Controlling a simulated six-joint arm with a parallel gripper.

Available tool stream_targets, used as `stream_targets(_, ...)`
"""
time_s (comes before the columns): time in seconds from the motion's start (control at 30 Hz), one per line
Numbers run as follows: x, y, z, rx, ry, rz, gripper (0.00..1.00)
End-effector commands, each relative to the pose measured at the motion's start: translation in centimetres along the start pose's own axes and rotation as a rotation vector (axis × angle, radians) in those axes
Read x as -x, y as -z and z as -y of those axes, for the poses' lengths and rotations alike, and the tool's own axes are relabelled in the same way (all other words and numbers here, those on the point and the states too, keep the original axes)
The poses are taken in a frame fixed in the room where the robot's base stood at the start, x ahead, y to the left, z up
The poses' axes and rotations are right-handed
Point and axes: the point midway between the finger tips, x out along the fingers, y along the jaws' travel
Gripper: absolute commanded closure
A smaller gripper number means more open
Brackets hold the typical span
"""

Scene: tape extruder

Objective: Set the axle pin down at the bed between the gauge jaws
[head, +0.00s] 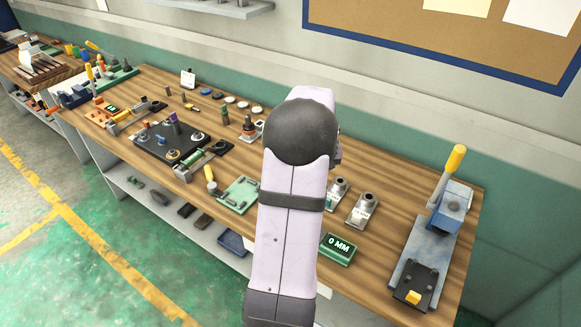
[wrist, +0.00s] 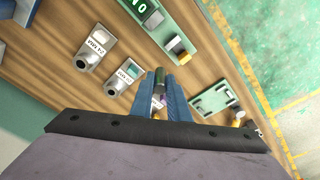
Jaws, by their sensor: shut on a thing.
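My gripper (wrist: 161,84) shows in the wrist view with its two blue fingers close together. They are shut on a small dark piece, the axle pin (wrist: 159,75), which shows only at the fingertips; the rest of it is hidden. The green gauge (wrist: 172,30) lies beyond the fingertips at the upper right, with pale metal jaws (wrist: 153,19) on it. In the head view, the gauge's display (head: 338,248) reads 0 MM, and my arm hides the gripper, the pin and most of the gauge.
Two labelled blocks with metal cylinders (head: 337,190) (head: 362,209) stand behind the gauge. A green plate (head: 238,194) lies left of my arm. A blue lever press (head: 427,245) with a yellow handle stands at the right. Bare wood lies between gauge and press.

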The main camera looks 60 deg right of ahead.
Motion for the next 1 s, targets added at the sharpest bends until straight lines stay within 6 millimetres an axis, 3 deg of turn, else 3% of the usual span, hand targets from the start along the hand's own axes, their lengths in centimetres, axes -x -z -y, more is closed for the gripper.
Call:
stream_targets(0.1,-0.4,-3.0,-0.6,-0.008,0.001,0.004,1.0)
stream_targets(0.3,-3.5,-6.3,0.6,0.096,0.014,0.004,1.0)
stream_targets(0.6,-4.4,-5.0,0.1,0.257,0.031,-0.001,1.0)
stream_targets(1.0,-4.4,-4.9,0.1,0.296,0.036,-0.001,1.0)
